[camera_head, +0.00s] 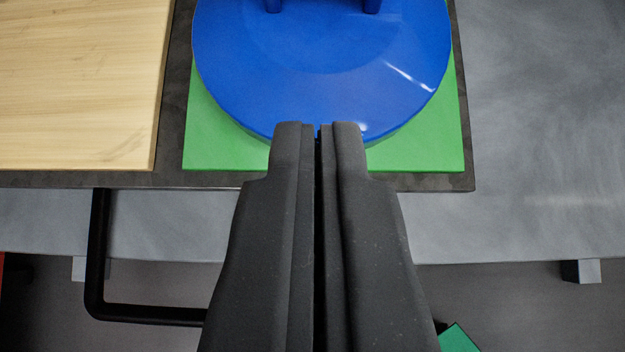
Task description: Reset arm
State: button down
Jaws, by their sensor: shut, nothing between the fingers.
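My gripper (318,128) is shut and empty, its two black fingers pressed together in the lower middle of the view. Its tips overlap the near edge of a round blue disc (270,70) in the picture; I cannot tell whether they touch it. The disc lies on a green square plate (215,140). Two dark blue posts stand on the disc at the top edge, mostly cut off.
A dark tray (400,182) carries the green plate and a pale wooden board (75,85) at left. A black bar handle (98,255) juts from its near side. Grey tabletop (550,130) is clear at right. A green piece (458,340) shows low at right.

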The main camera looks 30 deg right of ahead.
jog(key=shift+d, duration=0.1)
jog(key=w+a+r+t+y+p, duration=0.1)
jog(key=w+a+r, duration=0.15)
jog(key=r, duration=0.45)
jog(key=w+a+r+n+y, duration=0.1)
jog(key=w+a+r, duration=0.1)
jog(key=w+r, duration=0.35)
jog(key=w+a+r+t+p, duration=0.1)
jog(key=a+r, duration=0.2)
jog(key=r, duration=0.5)
jog(key=a+r+n+t+y+p, duration=0.2)
jog(key=a+r, duration=0.1)
jog(key=r, duration=1.7)
jog(key=s+a+r+n+t+y+p, duration=0.1)
jog(key=s+r, duration=0.2)
jog(key=r, duration=0.7)
jog(key=s+a+r+n+t, duration=0.1)
jog(key=s+r, duration=0.2)
jog(key=r, duration=0.8)
jog(key=s+d+r+p, duration=0.1)
jog(key=s+r, duration=0.5)
jog(key=r, duration=0.3)
jog(key=s+d+r+n+t, duration=0.1)
jog(key=s+r, duration=0.6)
jog(key=r, duration=0.2)
jog(key=shift+s+r+n+p, duration=0.2)
jog(key=shift+n+p, duration=0.1)
jog(key=shift+p, duration=0.05)
jog(key=shift+s+d, duration=0.1)
jog(key=shift+s, duration=0.05)
